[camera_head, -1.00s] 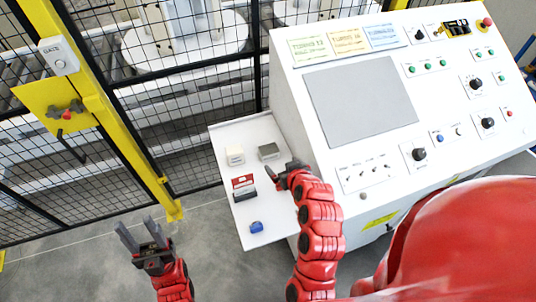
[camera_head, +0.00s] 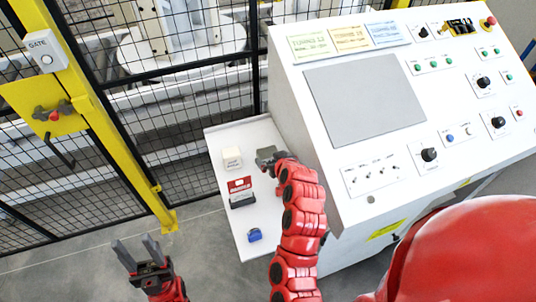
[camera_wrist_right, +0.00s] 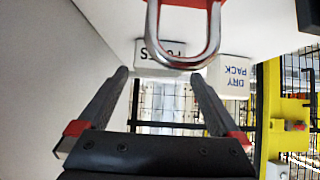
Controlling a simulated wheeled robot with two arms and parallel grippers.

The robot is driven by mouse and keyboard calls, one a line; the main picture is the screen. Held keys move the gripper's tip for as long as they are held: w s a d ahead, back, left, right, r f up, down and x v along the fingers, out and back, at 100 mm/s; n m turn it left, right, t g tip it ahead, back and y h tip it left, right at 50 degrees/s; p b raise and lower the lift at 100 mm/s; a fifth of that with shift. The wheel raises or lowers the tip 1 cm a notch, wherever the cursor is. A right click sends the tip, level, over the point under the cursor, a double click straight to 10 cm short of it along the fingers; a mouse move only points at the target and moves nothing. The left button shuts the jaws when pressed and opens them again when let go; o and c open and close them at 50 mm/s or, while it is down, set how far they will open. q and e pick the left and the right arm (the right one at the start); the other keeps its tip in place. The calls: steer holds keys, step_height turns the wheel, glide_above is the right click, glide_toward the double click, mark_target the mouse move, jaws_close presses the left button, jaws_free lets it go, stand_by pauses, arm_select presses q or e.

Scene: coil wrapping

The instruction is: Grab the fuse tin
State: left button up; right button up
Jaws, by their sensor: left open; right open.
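The fuse tin, a small dark grey-green box (camera_head: 267,150), sits on the white side shelf (camera_head: 262,208), partly hidden by my right gripper (camera_head: 262,161). In the right wrist view a box with partly hidden dark lettering (camera_wrist_right: 158,56), seemingly the tin, shows beyond and between the spread fingers of my right gripper (camera_wrist_right: 160,78). The gripper is open and empty; I cannot tell whether it touches the tin. My left gripper (camera_head: 137,248) is open and empty, low at the left, away from the shelf.
A white dry pack box (camera_head: 232,158) is left of the tin. A red-and-white item (camera_head: 240,184), a dark block (camera_head: 242,200) and a blue item (camera_head: 254,235) lie nearer. A metal shackle (camera_wrist_right: 184,62) crosses the wrist view. The control console (camera_head: 340,190) stands right; mesh fence behind.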

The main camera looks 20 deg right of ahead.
mark_target(269, 154)
steer(key=p+x, duration=0.1)
steer(key=x, duration=0.2)
steer(key=shift+w+d+r+p, duration=0.1)
steer(key=shift+w+r+p, duration=0.1)
steer(key=shift+p, duration=0.1)
steer(key=shift+w+f, duration=0.35)
steer(key=shift+f, duration=0.1)
steer(key=c, duration=1.2)
steer(key=shift+c, duration=0.2)
